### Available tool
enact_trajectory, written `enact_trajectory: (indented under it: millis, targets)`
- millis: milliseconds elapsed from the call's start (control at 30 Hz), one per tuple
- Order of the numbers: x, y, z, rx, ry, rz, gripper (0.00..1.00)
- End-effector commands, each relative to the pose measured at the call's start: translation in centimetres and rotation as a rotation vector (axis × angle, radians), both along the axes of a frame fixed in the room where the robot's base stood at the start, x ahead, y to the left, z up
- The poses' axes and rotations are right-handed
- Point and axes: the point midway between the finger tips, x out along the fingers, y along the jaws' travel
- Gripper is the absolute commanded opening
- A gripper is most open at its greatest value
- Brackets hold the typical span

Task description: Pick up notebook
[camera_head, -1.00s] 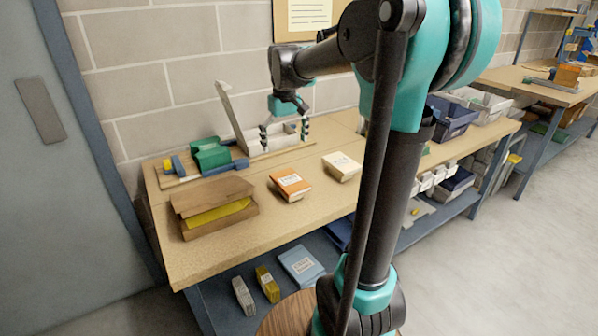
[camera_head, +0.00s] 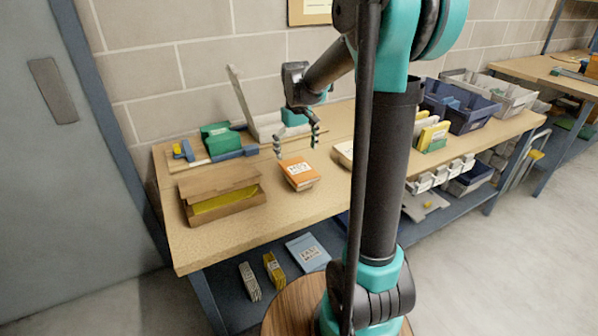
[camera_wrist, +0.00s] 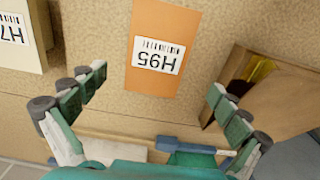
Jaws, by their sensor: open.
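In the wrist view the orange item (camera_wrist: 160,50) carries the label H95. A cream labelled item (camera_head: 344,153) lies to its right, partly hidden by my arm; it also shows in the wrist view (camera_wrist: 30,55). A blue flat book (camera_head: 308,254) lies on the lower shelf. I cannot tell which of these is the notebook. My gripper (camera_head: 297,147) is open and empty, above and behind the orange item. In the wrist view my gripper (camera_wrist: 157,86) has its fingers spread on either side of it.
A cardboard box with yellow contents (camera_head: 222,197) stands left of the orange item. Green and blue parts (camera_head: 219,142) and a white open box (camera_head: 262,125) are behind. Blue and grey bins (camera_head: 466,108) stand at the right. The bench front is clear.

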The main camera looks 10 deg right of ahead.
Motion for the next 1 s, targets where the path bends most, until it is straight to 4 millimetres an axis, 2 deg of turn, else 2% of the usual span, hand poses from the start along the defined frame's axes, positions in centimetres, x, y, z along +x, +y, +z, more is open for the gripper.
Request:
enact_trajectory:
  millis: [167,500,767,833,1000]
  targets:
    - [-0.1,-0.2,-1.1,0.000,0.000,0.000,1.00]
    - [-0.5,-0.7,-5.2,0.000,0.000,0.000,1.00]
    - [-0.5,-0.7,-5.5,0.000,0.000,0.000,1.00]
    - [-0.5,-0.7,-5.5,0.000,0.000,0.000,0.95]
    - [-0.5,-0.7,-5.5,0.000,0.000,0.000,0.74]
